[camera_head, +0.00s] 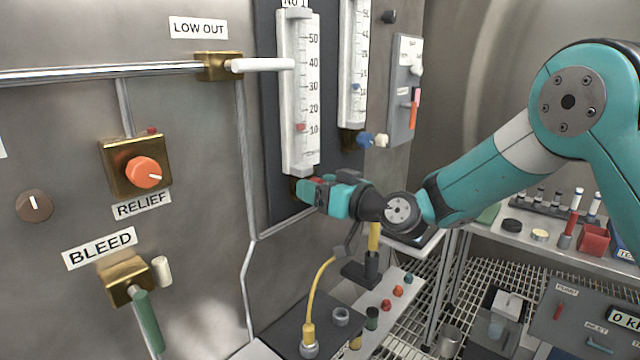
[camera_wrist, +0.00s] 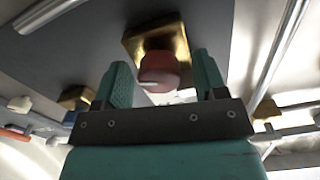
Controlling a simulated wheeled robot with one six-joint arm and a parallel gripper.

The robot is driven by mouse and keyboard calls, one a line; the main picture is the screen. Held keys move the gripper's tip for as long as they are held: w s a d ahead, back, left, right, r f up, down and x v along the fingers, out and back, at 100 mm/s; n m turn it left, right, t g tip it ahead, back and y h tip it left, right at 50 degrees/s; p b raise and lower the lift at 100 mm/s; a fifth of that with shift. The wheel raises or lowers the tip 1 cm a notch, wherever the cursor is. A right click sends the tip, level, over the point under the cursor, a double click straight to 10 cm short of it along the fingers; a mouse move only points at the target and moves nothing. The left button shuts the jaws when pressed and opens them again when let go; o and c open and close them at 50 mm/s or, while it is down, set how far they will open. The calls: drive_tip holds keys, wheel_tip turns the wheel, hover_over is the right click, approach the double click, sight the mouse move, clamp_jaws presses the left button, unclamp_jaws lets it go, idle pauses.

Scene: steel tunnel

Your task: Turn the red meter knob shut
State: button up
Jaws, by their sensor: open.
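The red meter knob (camera_wrist: 160,72) has a white pointer line and sits on a square brass block (camera_wrist: 158,35) in the wrist view. My gripper (camera_wrist: 163,85) is open, with one teal finger on each side of the knob. A gap shows between the knob and each finger, so I see no contact. In the head view my gripper (camera_head: 312,190) is at the bottom of the No 1 flow meter (camera_head: 300,100). It hides most of the knob there; a bit of red (camera_head: 318,181) shows by the fingers.
A second meter (camera_head: 354,65) with a blue knob (camera_head: 365,140) stands to the right. The orange RELIEF knob (camera_head: 144,172) and BLEED valve (camera_head: 126,280) are on the left of the panel. A yellow hose (camera_head: 318,285) rises below my gripper. A shelf with vials (camera_head: 550,205) is at right.

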drive_tip(key=shift+c, duration=0.2)
drive_tip(key=c, duration=0.9)
drive_tip(key=shift+f, duration=0.1)
drive_tip(key=shift+b, duration=0.45)
drive_tip(key=n+b, duration=0.1)
drive_tip(key=b, duration=0.2)
drive_tip(key=shift+f+n+b, duration=0.3)
drive_tip(key=shift+n+b, duration=0.1)
drive_tip(key=n+b, duration=0.2)
drive_tip(key=b, duration=0.4)
drive_tip(key=shift+f+n, duration=0.15)
drive_tip(key=shift+n, duration=0.15)
drive_tip(key=n+b, duration=0.3)
drive_tip(key=b, duration=0.3)
drive_tip(key=shift+b, duration=0.3)
drive_tip(key=n+b, duration=0.1)
drive_tip(key=b, duration=0.1)
drive_tip(key=n+b, duration=0.2)
drive_tip(key=shift+r, duration=0.4)
drive_tip(key=shift+r+n+b, duration=0.1)
drive_tip(key=shift+n+b, duration=0.3)
